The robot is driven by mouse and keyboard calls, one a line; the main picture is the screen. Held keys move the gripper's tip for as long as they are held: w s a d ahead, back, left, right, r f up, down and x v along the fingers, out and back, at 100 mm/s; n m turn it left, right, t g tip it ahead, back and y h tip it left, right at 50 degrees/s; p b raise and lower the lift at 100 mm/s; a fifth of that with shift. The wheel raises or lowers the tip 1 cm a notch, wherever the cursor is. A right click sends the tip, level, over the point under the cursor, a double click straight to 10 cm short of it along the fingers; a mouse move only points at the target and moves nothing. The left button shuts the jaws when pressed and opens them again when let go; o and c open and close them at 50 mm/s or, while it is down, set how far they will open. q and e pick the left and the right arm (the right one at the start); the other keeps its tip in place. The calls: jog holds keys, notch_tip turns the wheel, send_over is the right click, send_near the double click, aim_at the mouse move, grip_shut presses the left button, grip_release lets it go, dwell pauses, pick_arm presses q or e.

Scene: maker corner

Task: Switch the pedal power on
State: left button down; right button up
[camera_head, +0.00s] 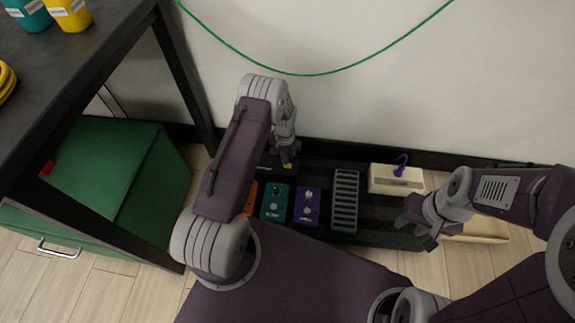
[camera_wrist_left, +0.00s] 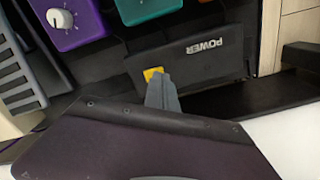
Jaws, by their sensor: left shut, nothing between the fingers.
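In the head view the power box (camera_head: 268,166) sits at the back left of the dark pedalboard (camera_head: 310,168), partly hidden by my left arm. My left gripper (camera_wrist_left: 163,95) is shut and empty. Its fingertips are right at the switch; I cannot tell whether they touch it. My left gripper also shows in the head view (camera_head: 289,157). My right gripper (camera_head: 418,230) hangs over the board's right end, its opening unclear.
Pedals sit on the board: orange (camera_head: 250,198), teal (camera_head: 275,203), purple (camera_head: 308,206) and a grey ribbed one (camera_head: 345,200). A cream box (camera_head: 396,179) with a purple cable is at the right. A green chest (camera_head: 110,170) stands under the table (camera_head: 75,75) at left.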

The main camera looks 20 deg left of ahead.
pick_arm(q)
jog(key=shift+f+b, duration=0.6)
jog(key=shift+f, duration=0.3)
dwell(0.8)
jog(key=shift+r, duration=0.1)
notch_tip(320, 180, up, 7)
jog(key=p, duration=0.6)
dwell(0.4)
